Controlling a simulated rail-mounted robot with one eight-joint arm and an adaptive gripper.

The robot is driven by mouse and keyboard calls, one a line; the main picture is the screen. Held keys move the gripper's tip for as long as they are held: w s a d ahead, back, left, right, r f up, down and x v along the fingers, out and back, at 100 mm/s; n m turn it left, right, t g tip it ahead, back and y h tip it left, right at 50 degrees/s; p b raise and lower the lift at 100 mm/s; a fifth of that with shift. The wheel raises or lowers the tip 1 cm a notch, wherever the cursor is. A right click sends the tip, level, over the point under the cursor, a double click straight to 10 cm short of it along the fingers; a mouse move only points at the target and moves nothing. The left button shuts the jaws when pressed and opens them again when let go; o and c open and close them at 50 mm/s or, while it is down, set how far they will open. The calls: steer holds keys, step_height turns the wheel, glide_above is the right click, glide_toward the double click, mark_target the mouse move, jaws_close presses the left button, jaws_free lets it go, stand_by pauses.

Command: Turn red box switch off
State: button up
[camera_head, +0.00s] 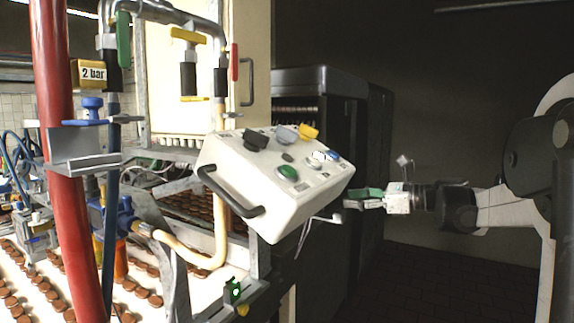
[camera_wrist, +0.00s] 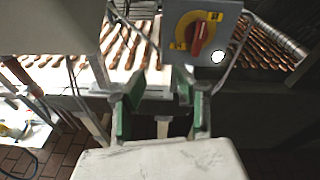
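The red rotary switch (camera_wrist: 200,38) sits on a yellow disc on the front of a grey box (camera_wrist: 235,16), at the top of the wrist view. Its handle is turned at a slant. I cannot make out the switch in the head view. My gripper (camera_wrist: 160,97) has its two green-padded fingers spread apart with nothing between them. The switch lies beyond the fingertips, above and right of the gap in the picture, and is not touched. In the head view my gripper (camera_head: 362,198) is right of the white control panel.
The tilted white control panel (camera_head: 315,200) has coloured buttons and a black handle. A red pipe (camera_head: 62,150), valves and hoses stand at the left. A dark cabinet (camera_head: 375,130) is behind my gripper. Rows of brown biscuits (camera_wrist: 130,45) lie on a conveyor.

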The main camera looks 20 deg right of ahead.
steer(key=d+r+m+t+y+p, duration=0.1)
steer(key=d+r+m+t, duration=0.1)
steer(key=d+r, duration=0.35)
steer(key=x, duration=0.4)
steer(key=f+p+x, duration=0.1)
steer(key=x, duration=0.3)
steer(key=w+d+f+p+x, duration=0.1)
steer(key=x, duration=0.4)
steer(key=shift+c, duration=0.4)
steer(key=shift+f, duration=0.1)
jaws_close()
